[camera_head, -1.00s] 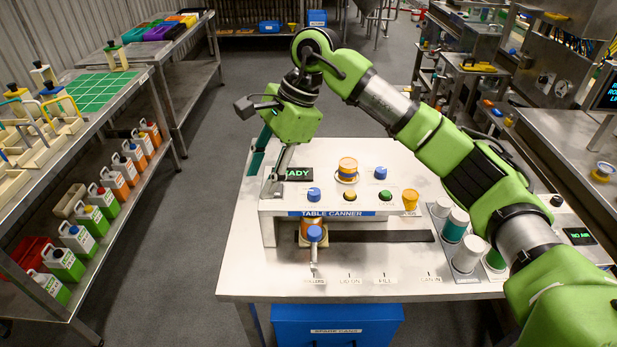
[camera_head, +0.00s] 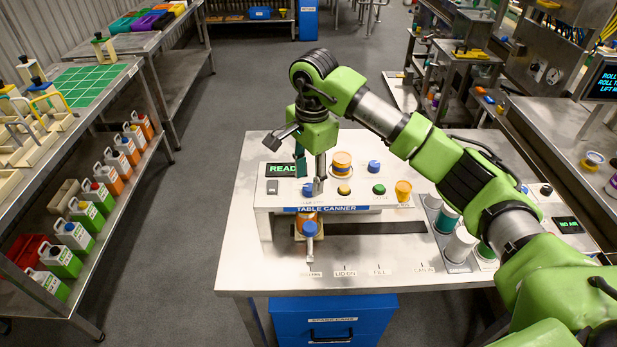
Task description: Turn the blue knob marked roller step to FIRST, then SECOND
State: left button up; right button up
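The table canner panel (camera_head: 330,202) stands on a pale steel table. A blue knob (camera_head: 307,189) sits on its top at the left, with a yellow button and a green button to its right. Another blue knob (camera_head: 374,166) is farther back. Which is marked roller step cannot be read. My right gripper (camera_head: 318,187) points down just right of the left knob and partly covers it; whether it touches cannot be told. Its finger opening is hidden by the angle. The display (camera_head: 281,169) shows "READ", its end hidden behind my gripper. My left gripper is out of view.
A blue-topped lever (camera_head: 310,229) stands in front of the panel beside an orange can. White and green canisters (camera_head: 460,245) are at the right. The table's front strip is clear.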

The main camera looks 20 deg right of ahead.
aim_at(309, 190)
jog(key=shift+f, duration=1.2)
grip_shut()
jog(key=shift+w, duration=0.1)
